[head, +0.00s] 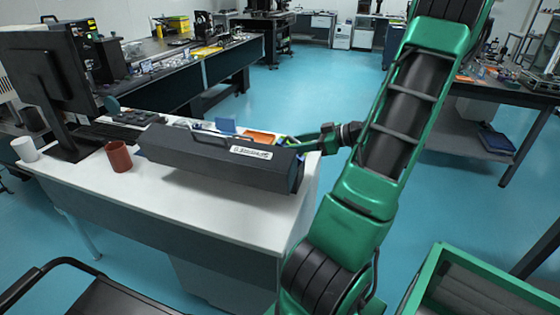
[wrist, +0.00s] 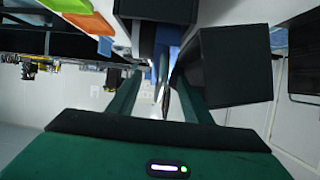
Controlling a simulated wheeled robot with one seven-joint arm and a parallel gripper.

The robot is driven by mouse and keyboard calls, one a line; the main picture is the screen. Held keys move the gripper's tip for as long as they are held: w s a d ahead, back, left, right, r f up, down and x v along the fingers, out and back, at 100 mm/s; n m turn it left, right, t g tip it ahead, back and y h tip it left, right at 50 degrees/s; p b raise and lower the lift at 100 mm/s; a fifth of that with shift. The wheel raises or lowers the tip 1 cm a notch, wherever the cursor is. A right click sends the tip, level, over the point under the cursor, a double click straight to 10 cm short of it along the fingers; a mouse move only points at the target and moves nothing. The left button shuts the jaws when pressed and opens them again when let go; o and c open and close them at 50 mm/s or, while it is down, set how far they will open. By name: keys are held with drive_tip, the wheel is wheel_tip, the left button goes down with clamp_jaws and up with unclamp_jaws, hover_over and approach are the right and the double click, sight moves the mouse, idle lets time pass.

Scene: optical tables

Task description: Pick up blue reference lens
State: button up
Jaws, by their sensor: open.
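My gripper (head: 290,142) reaches over the right end of the white desk, just behind a long black case (head: 215,155) that partly hides it. In the wrist view the fingers of my gripper (wrist: 162,85) stand apart. A thin, bluish upright piece (wrist: 164,65) shows edge-on in the gap between them. It may be the blue reference lens, but I cannot tell for sure, nor whether it touches a finger. A blue item (head: 225,126) stands behind the case in the head view; its kind is unclear.
An orange tray (head: 260,137) lies behind the case. A red-brown mug (head: 119,157), a white mug (head: 25,149) and a monitor (head: 50,70) stand on the left of the desk (head: 190,215). A green-rimmed cart (head: 490,270) is at the lower right. Blue floor is open behind.

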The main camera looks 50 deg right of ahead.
drive_tip(key=x, duration=0.5)
drive_tip(key=shift+w+f, duration=0.1)
drive_tip(key=shift+w, duration=0.1)
drive_tip(key=shift+c, duration=0.3)
clamp_jaws()
idle(1.0)
